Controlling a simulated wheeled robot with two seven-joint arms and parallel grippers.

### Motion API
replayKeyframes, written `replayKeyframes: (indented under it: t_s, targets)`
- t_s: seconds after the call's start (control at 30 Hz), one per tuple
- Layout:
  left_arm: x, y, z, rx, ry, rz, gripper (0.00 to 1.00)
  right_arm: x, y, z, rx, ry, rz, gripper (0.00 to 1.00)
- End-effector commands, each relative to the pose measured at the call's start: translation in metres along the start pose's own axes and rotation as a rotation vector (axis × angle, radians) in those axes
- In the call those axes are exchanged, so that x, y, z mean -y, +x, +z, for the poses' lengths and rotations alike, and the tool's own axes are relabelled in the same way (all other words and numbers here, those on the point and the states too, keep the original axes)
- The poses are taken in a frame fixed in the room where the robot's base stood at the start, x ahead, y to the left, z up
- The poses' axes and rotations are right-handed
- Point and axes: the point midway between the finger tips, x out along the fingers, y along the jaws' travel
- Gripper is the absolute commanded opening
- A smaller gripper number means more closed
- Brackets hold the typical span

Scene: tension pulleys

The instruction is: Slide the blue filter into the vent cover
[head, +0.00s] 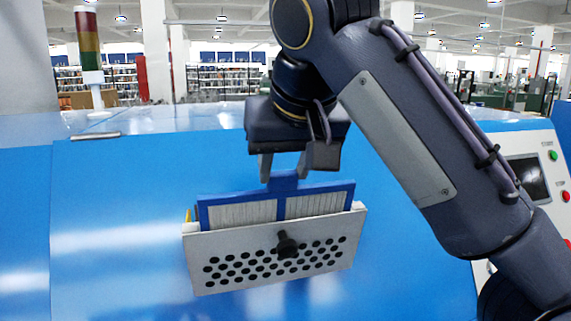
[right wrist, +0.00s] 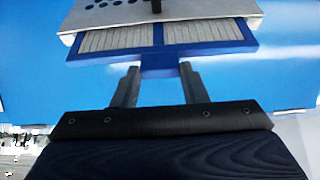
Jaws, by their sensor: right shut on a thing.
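The blue filter (head: 278,206), a blue frame with pale pleated panels and a tab on top, sits partly inside the vent cover (head: 273,253). Its upper part stands out above the cover's top edge and its lower part is hidden. The cover is a light grey plate with round holes and a black knob. My right gripper (head: 286,172) is above the filter, shut on its tab. In the right wrist view the filter (right wrist: 160,38) extends from the fingers (right wrist: 158,84) into the cover (right wrist: 190,10). My left gripper is not in view.
The cover is on the sloped face of a large blue machine (head: 110,220). A control panel (head: 530,180) with a screen and buttons is at the right. A signal light (head: 88,45) stands at the back left. The blue face left of the cover is clear.

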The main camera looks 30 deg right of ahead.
Motion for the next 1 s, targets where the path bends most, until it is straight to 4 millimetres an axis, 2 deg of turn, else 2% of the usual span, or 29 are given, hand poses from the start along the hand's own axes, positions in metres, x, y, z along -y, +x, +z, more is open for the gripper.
replayKeyframes:
  t_s: [0.47, 1.0]
  targets:
    - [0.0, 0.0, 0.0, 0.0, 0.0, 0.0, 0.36, 0.0, 0.002, 0.001, 0.0, 0.0, 0.003, 0.16]
    - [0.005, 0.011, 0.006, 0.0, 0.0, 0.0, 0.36, 0.0, 0.019, 0.008, 0.0, 0.0, 0.003, 0.16]
